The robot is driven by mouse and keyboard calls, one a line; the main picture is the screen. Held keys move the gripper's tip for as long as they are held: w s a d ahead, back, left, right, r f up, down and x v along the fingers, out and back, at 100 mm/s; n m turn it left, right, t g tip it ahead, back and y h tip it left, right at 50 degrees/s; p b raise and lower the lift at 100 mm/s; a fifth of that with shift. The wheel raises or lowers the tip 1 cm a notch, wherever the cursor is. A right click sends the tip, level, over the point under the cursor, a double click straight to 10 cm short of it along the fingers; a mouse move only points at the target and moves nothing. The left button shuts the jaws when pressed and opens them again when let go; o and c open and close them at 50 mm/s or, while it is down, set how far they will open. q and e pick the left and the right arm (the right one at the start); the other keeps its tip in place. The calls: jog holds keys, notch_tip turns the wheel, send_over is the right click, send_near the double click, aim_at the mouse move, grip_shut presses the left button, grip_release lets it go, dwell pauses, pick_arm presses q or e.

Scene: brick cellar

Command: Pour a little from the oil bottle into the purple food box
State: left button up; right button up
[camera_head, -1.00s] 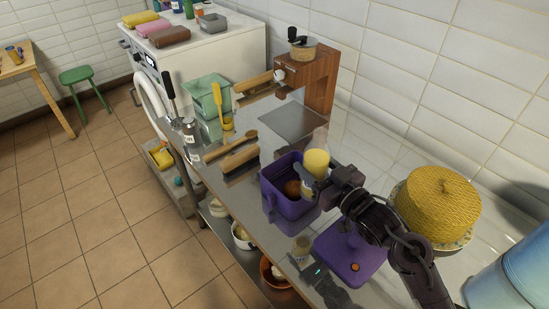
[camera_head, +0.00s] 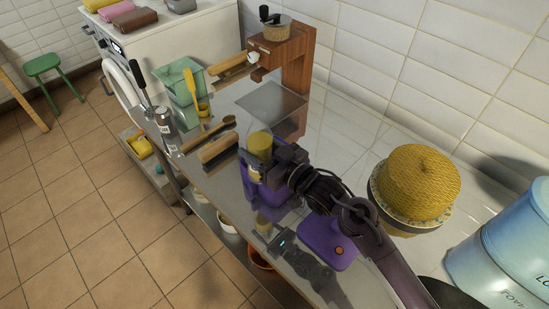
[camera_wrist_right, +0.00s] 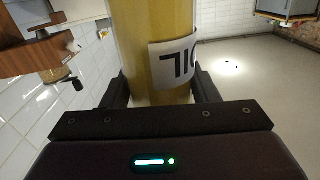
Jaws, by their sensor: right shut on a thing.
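My right gripper (camera_head: 262,166) is shut on the oil bottle (camera_head: 260,146), a yellow cylinder. In the right wrist view the bottle (camera_wrist_right: 160,50) stands between the fingers, its white label upside down like the room behind it, so it looks roughly upright. In the head view the bottle and gripper overlap the purple food box (camera_head: 247,187) on the steel counter and hide most of its opening. I cannot tell how high above it the bottle is, and the contents are hidden. The purple lid (camera_head: 318,246) lies on the counter beside the box. My left gripper is out of view.
A wooden grinder stand (camera_head: 297,70), brushes (camera_head: 218,148) and a green container (camera_head: 180,88) are behind the box. The counter's front edge is close.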

jog(key=shift+s+r+m+p, duration=0.1)
jog(key=shift+r+m+p, duration=0.25)
jog(key=shift+m+p, duration=0.35)
jog(key=shift+w+f+m+g+p, duration=0.2)
jog(key=shift+m+g+p, duration=0.2)
jog(key=shift+m+p, duration=0.35)
jog(key=shift+f+m+h, duration=0.25)
jog(key=shift+f+h, duration=0.05)
jog(key=shift+f, duration=0.05)
jog(key=shift+s+f+m+g+b, duration=0.1)
jog(key=shift+f+m+g+b, duration=0.2)
jog(key=shift+f+m, duration=0.15)
jog(key=shift+w+d+f+m+p, duration=0.15)
jog(key=shift+w+f+m+p, duration=0.2)
jog(key=shift+m, duration=0.4)
jog(key=shift+s+f+m+g+b, duration=0.2)
jog(key=shift+f+m+b, duration=0.1)
jog(key=shift+f, duration=0.2)
jog(key=shift+s+f+m+g+b, duration=0.2)
jog(key=shift+f+m, duration=0.1)
jog(key=shift+f, duration=0.15)
jog(key=shift+w+f, duration=0.15)
jog(key=shift+f, duration=0.05)
jog(key=shift+s+a, duration=0.2)
jog(key=shift+s, duration=0.05)
jog(key=shift+w+f+m, duration=0.2)
jog(key=shift+f+m, duration=0.1)
jog(key=shift+m, duration=0.1)
